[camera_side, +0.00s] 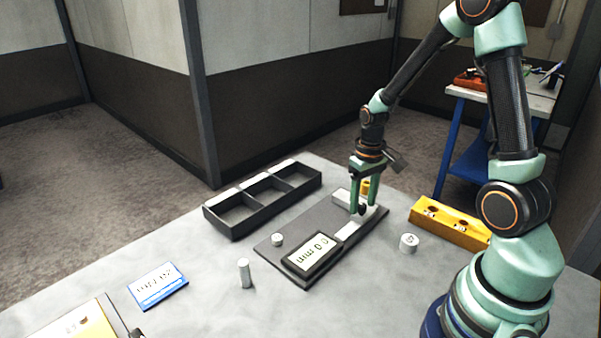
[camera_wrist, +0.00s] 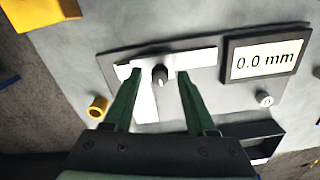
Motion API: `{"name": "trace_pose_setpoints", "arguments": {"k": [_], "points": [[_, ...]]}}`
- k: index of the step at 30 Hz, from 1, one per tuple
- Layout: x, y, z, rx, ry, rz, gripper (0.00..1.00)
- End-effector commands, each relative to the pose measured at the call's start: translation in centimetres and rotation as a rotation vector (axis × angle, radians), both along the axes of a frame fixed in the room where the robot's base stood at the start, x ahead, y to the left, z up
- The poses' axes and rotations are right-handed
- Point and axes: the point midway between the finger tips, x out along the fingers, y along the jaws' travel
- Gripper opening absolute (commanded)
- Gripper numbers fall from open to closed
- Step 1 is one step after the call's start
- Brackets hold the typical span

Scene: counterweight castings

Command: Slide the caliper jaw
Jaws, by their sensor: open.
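The caliper is a dark grey plate (camera_side: 275,243) on the table with a pale metal beam (camera_wrist: 200,58) and a jaw (camera_wrist: 145,103). A dark knob (camera_wrist: 160,76) stands on the sliding part. The display (camera_side: 312,260) reads 0.0 mm, also legible in the wrist view (camera_wrist: 266,60). My gripper (camera_wrist: 159,74) points down over the caliper with its green fingers apart. The knob lies between the fingertips in the wrist view, with a visible gap on each side. In the side view my gripper (camera_side: 358,207) partly hides the knob and jaw.
A black compartment tray (camera_side: 262,200) stands behind the plate. A yellow block (camera_side: 450,222) is at right, a blue-framed card (camera_side: 157,285) at left.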

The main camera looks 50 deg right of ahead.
Motion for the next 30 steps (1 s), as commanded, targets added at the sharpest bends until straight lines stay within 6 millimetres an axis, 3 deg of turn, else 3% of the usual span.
{"name": "trace_pose_setpoints", "arguments": {"k": [8,12,13,30], "points": [[-0.02,0.01,-0.13,0.000,0.001,0.000,0.57],[-0.01,0.00,-0.11,0.000,0.000,0.000,0.03],[-0.01,0.00,-0.11,0.000,0.000,0.000,0.00],[0.02,-0.01,-0.05,0.000,0.000,0.000,0.00]]}}
